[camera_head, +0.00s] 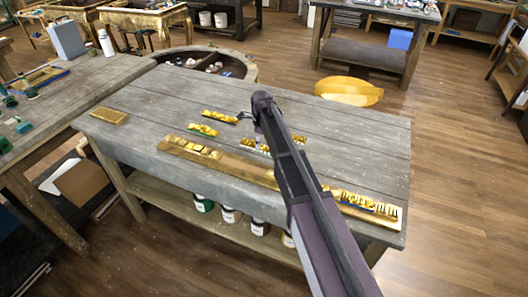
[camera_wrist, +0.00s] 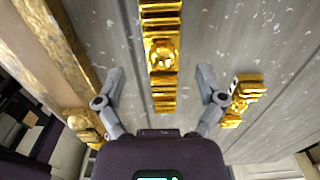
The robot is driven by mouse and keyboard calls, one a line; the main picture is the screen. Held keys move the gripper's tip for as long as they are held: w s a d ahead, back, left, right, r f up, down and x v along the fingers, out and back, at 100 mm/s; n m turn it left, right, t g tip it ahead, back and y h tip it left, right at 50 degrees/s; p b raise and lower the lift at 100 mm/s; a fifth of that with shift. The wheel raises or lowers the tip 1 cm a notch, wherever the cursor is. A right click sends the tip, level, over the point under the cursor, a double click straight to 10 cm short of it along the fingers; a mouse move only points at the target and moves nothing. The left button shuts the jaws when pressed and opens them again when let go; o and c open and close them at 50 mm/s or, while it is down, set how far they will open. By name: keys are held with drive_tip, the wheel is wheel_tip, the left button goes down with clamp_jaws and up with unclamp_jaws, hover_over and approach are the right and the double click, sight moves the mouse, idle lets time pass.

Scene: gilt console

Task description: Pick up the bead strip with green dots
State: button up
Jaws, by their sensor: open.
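A short gold bead strip with green along its edge (camera_head: 202,130) lies on the grey wooden table, left of my gripper in the head view. Another gold strip (camera_head: 220,117) lies just behind it. A further gold strip (camera_head: 250,143) is partly hidden by my arm. In the wrist view, my gripper (camera_wrist: 160,90) is open and empty, its fingers on either side of a long gold beaded strip (camera_wrist: 162,60). No green shows on that strip there, and I cannot tell which strip it is. The fingertips in the head view are mostly hidden by my arm.
A long gilt rail (camera_head: 228,168) runs along the table's front, with a toothed gold piece (camera_head: 365,205) at its right end. A short gold piece (camera_wrist: 240,100) lies beside the right finger. A gold block (camera_head: 108,116) lies at the left. The table's right rear is clear.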

drive_tip(key=shift+f+b, duration=0.9)
drive_tip(key=shift+f, duration=0.3)
clamp_jaws()
